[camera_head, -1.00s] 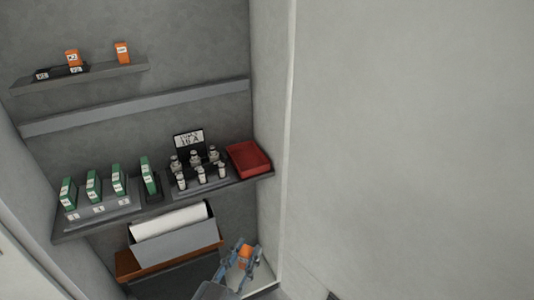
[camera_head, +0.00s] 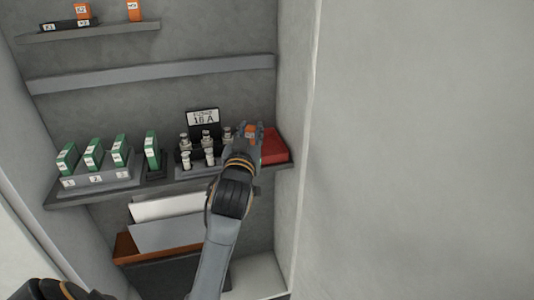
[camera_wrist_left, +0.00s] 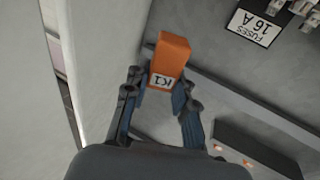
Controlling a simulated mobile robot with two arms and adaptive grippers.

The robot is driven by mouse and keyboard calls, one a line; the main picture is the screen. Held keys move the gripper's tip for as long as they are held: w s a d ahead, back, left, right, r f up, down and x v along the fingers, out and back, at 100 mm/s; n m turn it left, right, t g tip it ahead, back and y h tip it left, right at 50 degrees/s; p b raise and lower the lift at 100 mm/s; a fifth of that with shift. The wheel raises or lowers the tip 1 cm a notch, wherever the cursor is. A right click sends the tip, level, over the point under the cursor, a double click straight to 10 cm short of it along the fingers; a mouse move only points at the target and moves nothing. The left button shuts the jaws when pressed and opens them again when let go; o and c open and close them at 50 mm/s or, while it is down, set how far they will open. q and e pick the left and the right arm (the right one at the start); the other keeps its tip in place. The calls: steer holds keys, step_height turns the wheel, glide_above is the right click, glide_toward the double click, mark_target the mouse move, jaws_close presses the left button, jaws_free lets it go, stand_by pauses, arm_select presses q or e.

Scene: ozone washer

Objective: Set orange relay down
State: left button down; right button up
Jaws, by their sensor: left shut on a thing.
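The orange relay (camera_head: 250,131) is held in my left gripper (camera_head: 249,137), in front of the right end of the middle shelf. In the left wrist view the relay (camera_wrist_left: 172,53) carries a white label reading K1, upside down there, and the left gripper's fingers (camera_wrist_left: 160,92) are shut on it. In the head view the gripper and relay overlap the red tray (camera_head: 274,148); I cannot tell their distance from it. My right gripper is out of view.
Two orange relays (camera_head: 134,11) and black sockets (camera_head: 66,25) are on the upper shelf (camera_head: 100,31). The middle shelf (camera_head: 80,194) holds several green modules (camera_head: 152,150), fuses (camera_head: 186,160) and a "16 A" sign (camera_head: 203,117). A grey bin (camera_head: 165,235) is below.

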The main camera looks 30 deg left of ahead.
arm_select(q)
steer(key=w+f, duration=0.3)
steer(key=w, duration=0.1)
steer(key=w+a+f, duration=0.1)
steer(key=w+f, duration=0.1)
steer(key=w, duration=0.2)
steer(key=w+a+f, duration=0.1)
steer(key=w+f, duration=0.2)
steer(key=shift+w+a+f+b, duration=0.1)
steer(key=shift+w+f+b, duration=0.2)
steer(key=shift+w, duration=0.1)
steer(key=shift+w+f, duration=0.2)
steer(key=shift+f, duration=0.05)
step_height(320, 180, down, 3)
steer(key=shift+w+f, duration=0.1)
steer(key=shift+w, duration=0.05)
steer(key=shift+f, duration=0.1)
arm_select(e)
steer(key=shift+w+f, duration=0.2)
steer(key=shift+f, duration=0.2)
arm_select(q)
steer(key=c, duration=1.1)
jaws_free()
steer(key=shift+f, duration=0.1)
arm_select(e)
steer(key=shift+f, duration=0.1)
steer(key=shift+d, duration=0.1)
